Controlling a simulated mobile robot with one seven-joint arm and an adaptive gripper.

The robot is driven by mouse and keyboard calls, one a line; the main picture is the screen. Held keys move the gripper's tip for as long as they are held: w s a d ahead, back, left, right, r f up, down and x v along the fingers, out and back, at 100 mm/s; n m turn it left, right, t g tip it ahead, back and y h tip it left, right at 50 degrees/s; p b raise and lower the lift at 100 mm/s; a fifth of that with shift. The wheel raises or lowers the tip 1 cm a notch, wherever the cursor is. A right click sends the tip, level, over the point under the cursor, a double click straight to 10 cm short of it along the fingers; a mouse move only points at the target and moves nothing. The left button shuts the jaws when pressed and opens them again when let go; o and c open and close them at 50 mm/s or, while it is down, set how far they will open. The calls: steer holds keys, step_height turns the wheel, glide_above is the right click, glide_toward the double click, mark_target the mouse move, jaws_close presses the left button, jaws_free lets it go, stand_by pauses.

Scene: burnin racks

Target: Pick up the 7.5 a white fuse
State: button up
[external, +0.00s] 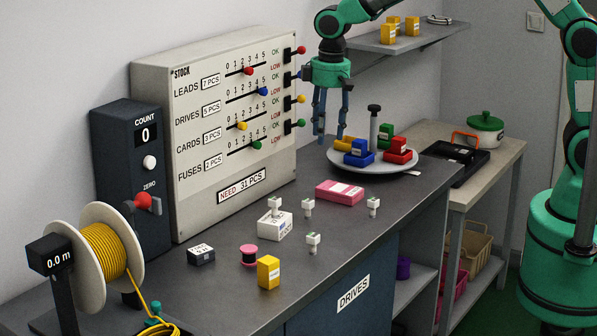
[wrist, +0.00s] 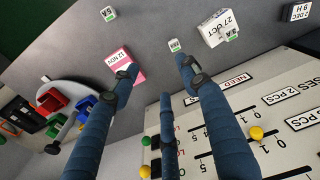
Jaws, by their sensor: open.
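Several small white fuses with green-edged labels stand on the dark counter. One fuse (external: 308,207) is between the white box and the pink box; it also shows in the wrist view (wrist: 174,45), its label too small to read surely. Another fuse (external: 373,206) is right of the pink box; its label reads 5A in the wrist view (wrist: 108,14). A third fuse (external: 313,242) is nearer the front. One more fuse (external: 275,205) is at the white box (external: 274,228), seemingly on it. My gripper (external: 331,137) is open and empty, above the counter's back; its blue fingers show in the wrist view (wrist: 157,68).
A round tray (external: 405,168) with coloured blocks and a dark-topped post is to the right. The pink box (external: 340,192), yellow box (external: 268,272), pink spool (external: 248,255) and dark box (external: 201,255) stand around the fuses.

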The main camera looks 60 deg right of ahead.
glide_above(308, 200)
step_height(308, 200, down, 7)
steer(key=shift+s+r+g, duration=0.15)
steer(key=shift+r+g, duration=0.05)
steer(key=shift+g, duration=0.1)
steer(key=shift+f, duration=0.1)
steer(key=shift+f+b, duration=0.45)
steer(key=shift+f, duration=3.75)
steer(key=shift+f, duration=0.3)
steer(key=shift+f+b, duration=0.45)
steer(key=shift+f, duration=1.85)
jaws_close()
